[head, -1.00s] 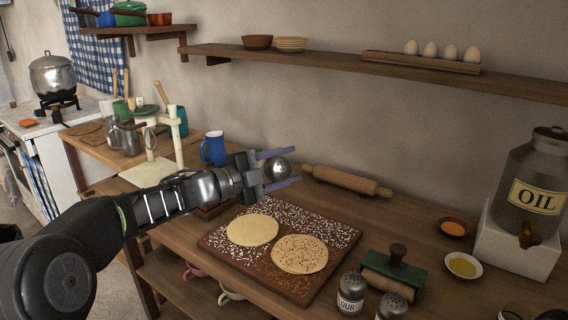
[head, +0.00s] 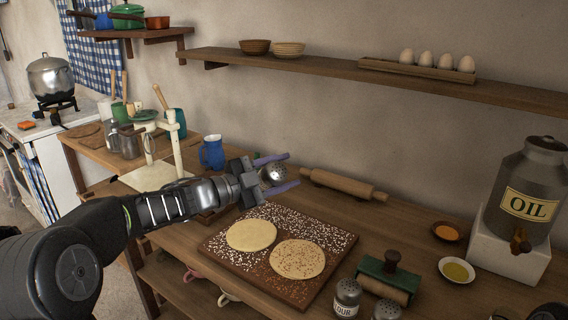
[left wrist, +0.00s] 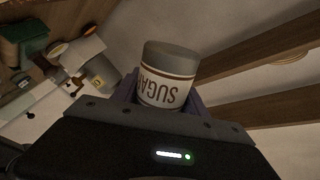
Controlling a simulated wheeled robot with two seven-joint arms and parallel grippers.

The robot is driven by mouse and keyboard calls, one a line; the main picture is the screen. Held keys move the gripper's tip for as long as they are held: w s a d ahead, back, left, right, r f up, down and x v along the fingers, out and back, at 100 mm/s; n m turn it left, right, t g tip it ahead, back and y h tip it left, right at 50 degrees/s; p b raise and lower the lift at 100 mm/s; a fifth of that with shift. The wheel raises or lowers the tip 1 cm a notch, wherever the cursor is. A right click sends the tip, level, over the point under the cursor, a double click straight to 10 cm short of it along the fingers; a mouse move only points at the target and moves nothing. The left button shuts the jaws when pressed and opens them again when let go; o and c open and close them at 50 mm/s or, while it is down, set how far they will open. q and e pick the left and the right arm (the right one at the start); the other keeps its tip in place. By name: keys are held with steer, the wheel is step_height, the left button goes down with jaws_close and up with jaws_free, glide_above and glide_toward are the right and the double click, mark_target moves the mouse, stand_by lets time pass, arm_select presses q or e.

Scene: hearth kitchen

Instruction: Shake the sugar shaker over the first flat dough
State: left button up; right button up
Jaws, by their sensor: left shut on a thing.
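My left gripper (head: 272,174) is shut on the sugar shaker (head: 273,175), a metal-topped jar held tilted above the back of the board. In the left wrist view the sugar shaker (left wrist: 170,75) shows its SUGAR label upside down between the fingers. Two flat doughs lie on the brown board (head: 222,251): a plain pale dough (head: 251,235) on the left and a brown-speckled dough (head: 297,259) on the right. The shaker is behind and slightly right of the left dough. White and brown grains are scattered on the board. My right gripper is not in view.
A rolling pin (head: 343,185) lies behind the board. A flour shaker (head: 346,297), another shaker (head: 386,311) and a green-topped roller (head: 388,276) stand at the front right. The oil can (head: 530,190) and two small bowls are at the right. A blue mug (head: 212,152) stands at the back left.

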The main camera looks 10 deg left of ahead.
arm_select(q)
steer(key=n+p, duration=0.3)
steer(key=r+n+p, duration=0.1)
steer(key=n+p, duration=0.2)
steer(key=p, duration=0.1)
steer(key=a+n+p, duration=0.1)
steer(key=n+p, duration=0.2)
steer(key=p, duration=0.1)
steer(key=shift+w+r+n, duration=0.3)
steer(key=shift+w, duration=0.05)
